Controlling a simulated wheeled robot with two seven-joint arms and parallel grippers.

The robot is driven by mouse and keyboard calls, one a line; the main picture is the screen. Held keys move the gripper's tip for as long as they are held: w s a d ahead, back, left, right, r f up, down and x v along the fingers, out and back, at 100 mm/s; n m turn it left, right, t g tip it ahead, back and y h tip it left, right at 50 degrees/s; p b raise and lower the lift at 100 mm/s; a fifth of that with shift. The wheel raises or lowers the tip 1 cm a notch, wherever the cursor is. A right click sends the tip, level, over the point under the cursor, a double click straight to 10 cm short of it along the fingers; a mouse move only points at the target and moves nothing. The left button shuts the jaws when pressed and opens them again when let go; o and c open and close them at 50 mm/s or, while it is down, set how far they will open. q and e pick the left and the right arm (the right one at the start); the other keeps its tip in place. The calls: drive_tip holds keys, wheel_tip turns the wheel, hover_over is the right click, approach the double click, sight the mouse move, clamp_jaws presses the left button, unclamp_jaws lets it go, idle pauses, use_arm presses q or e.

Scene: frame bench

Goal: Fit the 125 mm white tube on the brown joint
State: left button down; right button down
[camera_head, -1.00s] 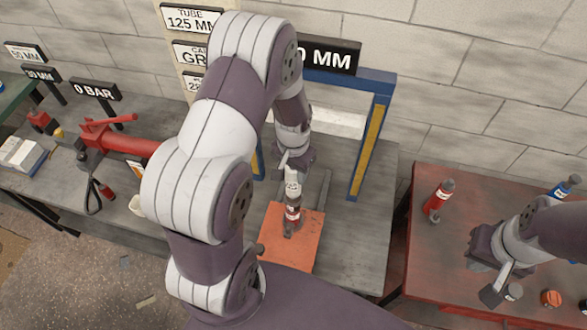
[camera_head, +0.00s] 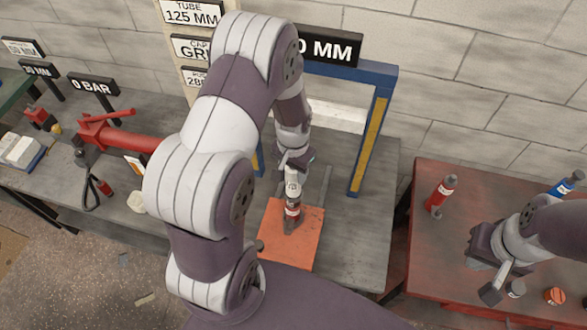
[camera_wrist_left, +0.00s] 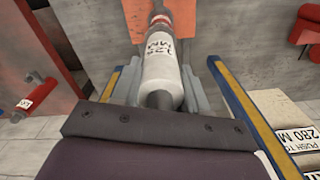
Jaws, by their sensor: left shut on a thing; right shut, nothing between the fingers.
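The white tube (camera_head: 292,186) stands roughly upright above the orange plate (camera_head: 275,255). Its "125 MM" print shows in the left wrist view (camera_wrist_left: 162,65). My left gripper (camera_head: 291,172) is shut on the tube's upper end. Below the tube is a red-banded piece (camera_head: 292,212), in line with it and standing on the plate. It also shows beyond the tube in the left wrist view (camera_wrist_left: 161,19). I cannot tell which part is the brown joint or whether the tube is seated. My right gripper (camera_head: 489,291) is shut and empty over the red table.
A blue and yellow frame (camera_head: 368,145) stands behind the plate. A red tool (camera_head: 125,138) lies to the left on the grey bench (camera_head: 350,245). The red table (camera_head: 450,255) holds a red bottle (camera_head: 441,195), a blue bottle (camera_head: 566,187) and small caps.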

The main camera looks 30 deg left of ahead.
use_arm(q)
drive_tip(key=shift+f, duration=0.15)
drive_tip(key=c, duration=0.5)
unclamp_jaws()
wheel_tip(320, 180, up, 12)
drive_tip(key=b, duration=0.3)
drive_tip(key=shift+s+r, duration=0.1)
drive_tip(key=shift+r, duration=0.3)
